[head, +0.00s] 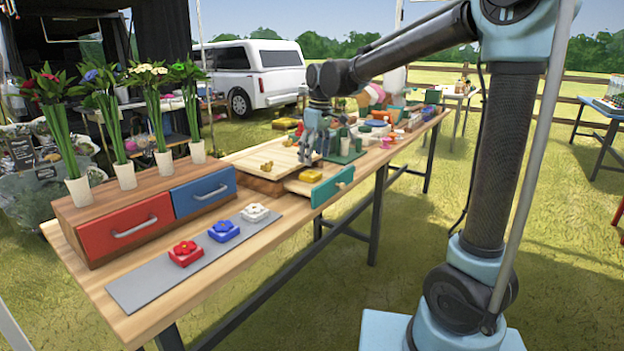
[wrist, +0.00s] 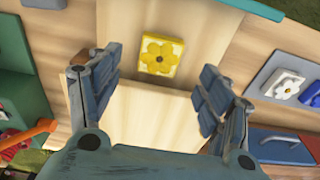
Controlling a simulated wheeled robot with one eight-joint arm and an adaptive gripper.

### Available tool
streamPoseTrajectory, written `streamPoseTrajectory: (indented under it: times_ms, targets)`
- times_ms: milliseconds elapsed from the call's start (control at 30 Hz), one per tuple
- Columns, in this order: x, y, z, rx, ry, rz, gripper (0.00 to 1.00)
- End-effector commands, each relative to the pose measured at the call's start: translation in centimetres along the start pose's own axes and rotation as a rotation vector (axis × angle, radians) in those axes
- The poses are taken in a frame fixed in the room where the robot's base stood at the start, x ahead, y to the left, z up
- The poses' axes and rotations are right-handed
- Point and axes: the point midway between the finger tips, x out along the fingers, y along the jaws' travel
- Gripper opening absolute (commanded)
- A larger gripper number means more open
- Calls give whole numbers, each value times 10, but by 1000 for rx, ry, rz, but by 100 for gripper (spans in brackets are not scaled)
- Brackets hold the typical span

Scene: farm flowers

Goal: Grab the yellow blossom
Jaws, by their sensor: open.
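The yellow blossom (wrist: 160,54) is a yellow flower with a dark centre on a small square block. In the wrist view it lies on a pale wooden surface between and slightly beyond my fingertips. In the head view the yellow block (head: 311,176) lies in a pulled-out wooden drawer with a teal front (head: 333,187). My gripper (head: 314,150) hangs above and behind the block, pointing down. In the wrist view my gripper (wrist: 158,72) is open, its two fingers apart with nothing between them. The gap in height to the blossom is hard to tell.
Red (head: 185,253), blue (head: 224,231) and white (head: 255,212) flower blocks lie on a grey mat (head: 145,290). Red and blue drawers hold potted flowers on top. Clutter fills the table's far end.

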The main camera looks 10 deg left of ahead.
Motion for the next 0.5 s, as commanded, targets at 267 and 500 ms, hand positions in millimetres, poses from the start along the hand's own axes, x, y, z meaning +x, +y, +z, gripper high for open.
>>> streamPoseTrajectory:
  times_ms: [267, 500]
  targets:
    - [17, 0, -1, 0, 0, 0, 72]
    - [49, 0, -5, 1, 0, 0, 72]
